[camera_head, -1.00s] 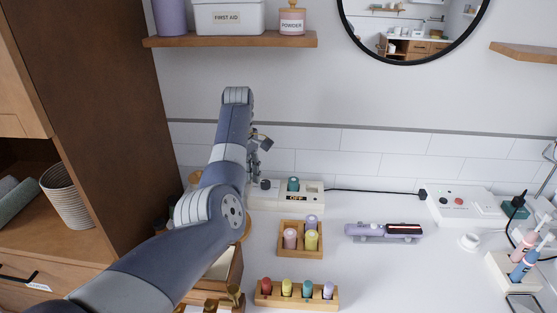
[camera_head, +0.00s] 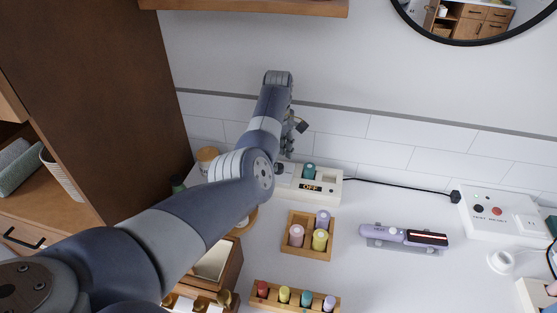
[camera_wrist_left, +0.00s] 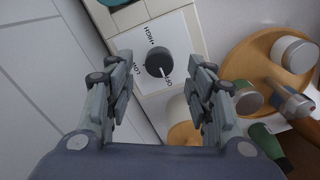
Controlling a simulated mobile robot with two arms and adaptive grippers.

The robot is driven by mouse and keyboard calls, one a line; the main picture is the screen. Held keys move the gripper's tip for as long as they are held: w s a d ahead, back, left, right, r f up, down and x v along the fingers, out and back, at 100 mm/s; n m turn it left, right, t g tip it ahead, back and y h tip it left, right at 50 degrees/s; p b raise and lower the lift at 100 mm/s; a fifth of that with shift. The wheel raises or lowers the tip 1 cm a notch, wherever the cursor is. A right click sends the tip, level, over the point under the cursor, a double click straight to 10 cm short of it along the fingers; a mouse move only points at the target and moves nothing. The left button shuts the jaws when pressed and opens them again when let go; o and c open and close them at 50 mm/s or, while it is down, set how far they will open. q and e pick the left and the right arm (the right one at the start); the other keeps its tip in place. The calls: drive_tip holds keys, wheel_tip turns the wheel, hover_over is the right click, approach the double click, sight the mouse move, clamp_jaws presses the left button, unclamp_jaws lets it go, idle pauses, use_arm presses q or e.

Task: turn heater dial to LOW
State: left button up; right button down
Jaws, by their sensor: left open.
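The heater (camera_head: 325,193) is a cream box on the counter by the tiled wall, with an OFF display and a teal roller (camera_head: 309,171) on top. In the left wrist view its dark round dial (camera_wrist_left: 159,62) sits on a white plate marked HIGH, LOW and OFF. The dial's white pointer line is toward OFF. My left gripper (camera_wrist_left: 163,75) is open, its fingers to either side of the dial with gaps visible; its height above the dial is unclear. In the head view the left gripper (camera_head: 289,146) is over the heater's left end, where the arm partly hides it. My right gripper is not seen.
A wooden tray (camera_head: 287,245) of rollers and a lilac hair tool (camera_head: 400,236) lie in front of the heater. A power box (camera_head: 497,212) is at right. A round wooden tray (camera_wrist_left: 240,66) with jars and bottles is beside the heater. A brown cabinet stands left.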

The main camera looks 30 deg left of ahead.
use_arm(q)
drive_tip(key=shift+f, duration=1.6)
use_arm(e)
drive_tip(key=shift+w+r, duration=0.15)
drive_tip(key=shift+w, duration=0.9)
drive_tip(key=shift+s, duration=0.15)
use_arm(q)
drive_tip(key=c, duration=1.1)
drive_tip(key=shift+o, duration=0.2)
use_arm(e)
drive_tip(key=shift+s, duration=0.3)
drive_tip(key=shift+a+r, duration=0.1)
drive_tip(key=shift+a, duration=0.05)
